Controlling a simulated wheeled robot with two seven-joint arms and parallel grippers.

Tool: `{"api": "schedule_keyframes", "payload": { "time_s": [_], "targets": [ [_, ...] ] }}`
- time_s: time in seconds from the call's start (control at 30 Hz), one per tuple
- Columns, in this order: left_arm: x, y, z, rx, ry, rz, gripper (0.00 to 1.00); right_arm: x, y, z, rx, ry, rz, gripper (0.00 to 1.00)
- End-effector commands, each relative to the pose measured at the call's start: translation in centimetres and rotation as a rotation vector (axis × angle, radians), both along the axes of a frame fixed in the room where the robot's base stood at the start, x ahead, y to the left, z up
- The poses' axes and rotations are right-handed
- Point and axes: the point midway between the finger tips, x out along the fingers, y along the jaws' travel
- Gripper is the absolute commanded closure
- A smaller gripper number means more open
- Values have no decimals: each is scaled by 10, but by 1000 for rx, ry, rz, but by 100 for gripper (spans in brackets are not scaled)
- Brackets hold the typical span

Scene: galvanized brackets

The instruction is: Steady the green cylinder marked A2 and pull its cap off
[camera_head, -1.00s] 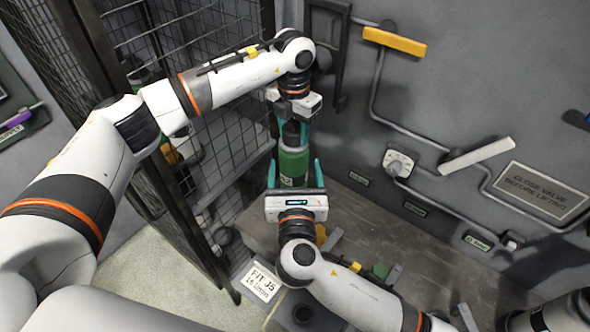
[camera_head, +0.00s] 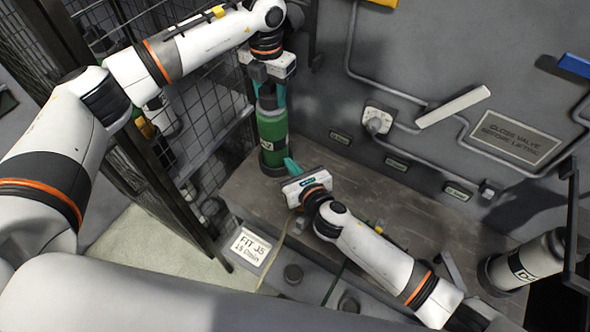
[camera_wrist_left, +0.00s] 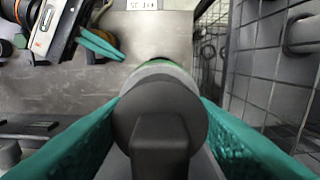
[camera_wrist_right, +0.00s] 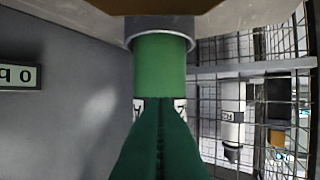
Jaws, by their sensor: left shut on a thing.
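The green cylinder marked A2 (camera_head: 273,128) stands upright at the bench's back left corner, beside the mesh cage. Its dark grey cap (camera_wrist_left: 160,115) is at its top, and I cannot tell whether any gap lies under it. My left gripper (camera_head: 268,92) comes from above and is shut on the cap, with teal fingers on both sides in the left wrist view. My right gripper (camera_head: 290,165) is in front of the cylinder, to its lower right. Its fingers are together and empty, and in the right wrist view they hide the middle of the label (camera_wrist_right: 180,105).
A mesh cage (camera_head: 200,120) stands close on the left. The grey wall with pipes and a valve (camera_head: 377,121) is behind. A sign reading FIT J5 (camera_head: 250,246) is at the bench's front. The bench (camera_head: 350,185) is partly clear.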

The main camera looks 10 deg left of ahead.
Motion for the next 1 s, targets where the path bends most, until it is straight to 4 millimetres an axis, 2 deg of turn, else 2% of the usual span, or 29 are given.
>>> {"api": "schedule_keyframes", "payload": {
  "time_s": [0.1, 0.3, 1.0],
  "targets": [
    [0, 0, 0, 0, 0, 0, 74, 11, 8, 1, 1, 0, -2, 100],
    [0, 0, 0, 0, 0, 0, 74, 20, 16, 1, 0, -1, -1, 100],
    [0, 0, 0, 0, 0, 0, 74, 21, 16, 0, -1, -1, -2, 100]
  ]
}}
